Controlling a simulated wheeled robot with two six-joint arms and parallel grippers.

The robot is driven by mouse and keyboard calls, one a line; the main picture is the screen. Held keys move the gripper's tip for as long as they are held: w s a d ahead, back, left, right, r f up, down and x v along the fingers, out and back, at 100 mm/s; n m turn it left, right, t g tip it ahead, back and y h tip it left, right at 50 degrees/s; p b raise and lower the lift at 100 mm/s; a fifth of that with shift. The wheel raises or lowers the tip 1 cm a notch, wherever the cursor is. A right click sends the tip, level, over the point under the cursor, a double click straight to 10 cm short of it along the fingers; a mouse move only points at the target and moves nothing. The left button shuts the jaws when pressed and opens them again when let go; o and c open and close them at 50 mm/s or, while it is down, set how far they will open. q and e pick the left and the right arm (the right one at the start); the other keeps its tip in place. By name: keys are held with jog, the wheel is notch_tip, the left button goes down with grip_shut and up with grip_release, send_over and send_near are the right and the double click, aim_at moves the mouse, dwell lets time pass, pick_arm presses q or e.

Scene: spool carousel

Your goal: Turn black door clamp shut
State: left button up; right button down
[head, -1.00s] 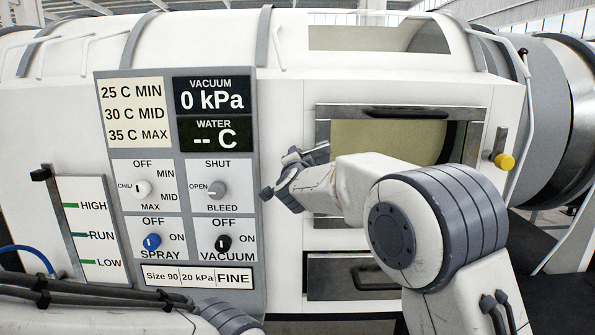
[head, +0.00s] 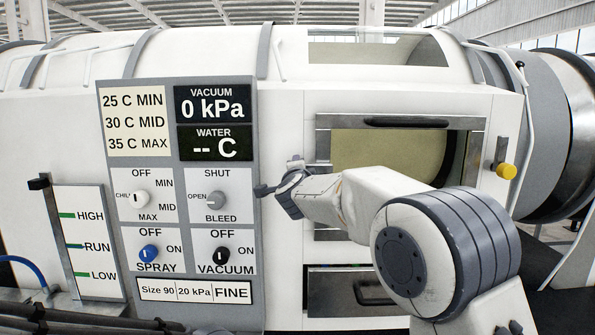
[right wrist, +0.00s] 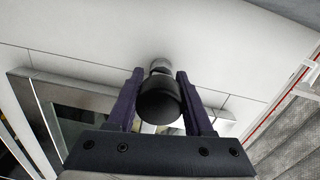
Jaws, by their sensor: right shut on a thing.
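The black door clamp's round knob (right wrist: 159,103) sits on a short metal stem in the right wrist view. My right gripper (right wrist: 160,76) has a finger on each side of the knob and is shut on it. In the head view my right gripper (head: 277,186) is at the left side of the framed door (head: 322,140), and it hides most or all of the clamp there. A yellow-knobbed clamp (head: 506,171) sits at the door's right side. My left gripper is out of view.
A control panel (head: 180,205) with dials and labels stands just left of my right gripper. A lower drawer-like door (head: 350,285) is below the framed door. A level gauge (head: 85,240) is at the far left.

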jog(key=c, duration=0.6)
grip_release()
jog(key=s+b, duration=0.2)
jog(key=s, duration=0.8)
jog(key=shift+s+r+b, duration=0.15)
jog(key=shift+s+b, duration=0.1)
jog(key=shift+b, duration=0.15)
